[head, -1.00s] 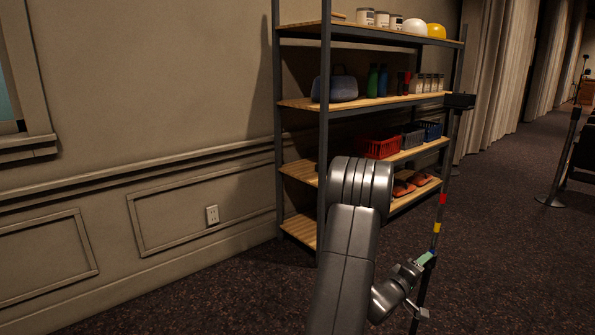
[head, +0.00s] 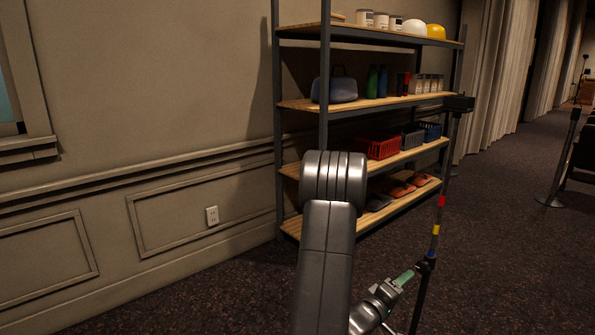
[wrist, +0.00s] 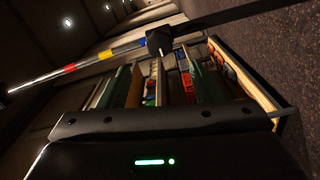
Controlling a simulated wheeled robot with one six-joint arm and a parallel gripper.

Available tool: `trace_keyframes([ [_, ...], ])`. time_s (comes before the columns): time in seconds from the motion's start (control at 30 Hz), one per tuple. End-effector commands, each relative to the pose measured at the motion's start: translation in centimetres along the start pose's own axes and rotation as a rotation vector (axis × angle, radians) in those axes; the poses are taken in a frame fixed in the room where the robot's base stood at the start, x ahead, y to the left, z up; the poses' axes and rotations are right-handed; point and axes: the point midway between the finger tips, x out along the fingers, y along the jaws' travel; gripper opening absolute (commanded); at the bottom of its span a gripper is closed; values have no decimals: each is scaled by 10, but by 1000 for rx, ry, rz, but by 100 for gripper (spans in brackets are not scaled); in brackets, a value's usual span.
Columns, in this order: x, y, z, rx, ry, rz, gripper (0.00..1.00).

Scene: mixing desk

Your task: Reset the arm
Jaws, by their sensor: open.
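My gripper (head: 372,308) is low in the head view, just right of my grey arm, partly cut off by the bottom edge. It is open. A pale green piece (head: 404,278) shows at its upper right, beside the black clamp of a dark pole (head: 436,212) with red and yellow bands. I cannot tell whether they touch. In the wrist view the banded pole (wrist: 107,56) crosses the upper part, and a black housing with a green light fills the bottom. The fingertips are not clear, and I see nothing held.
A metal shelf unit (head: 366,105) with wooden boards holds jars, bottles, baskets and helmets behind my arm. A panelled wall (head: 150,90) is on the left and curtains (head: 495,80) on the right. Another stand (head: 562,165) is at the right; open carpet lies between.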

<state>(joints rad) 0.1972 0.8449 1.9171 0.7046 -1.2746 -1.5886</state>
Motion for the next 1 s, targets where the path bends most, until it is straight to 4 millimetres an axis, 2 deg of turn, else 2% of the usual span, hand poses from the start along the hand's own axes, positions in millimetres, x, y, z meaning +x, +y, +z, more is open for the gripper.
trace_keyframes([
  [0.5,105,0,0,3,0,4,59],
  [1.0,101,-2,0,463,3,1,59],
])
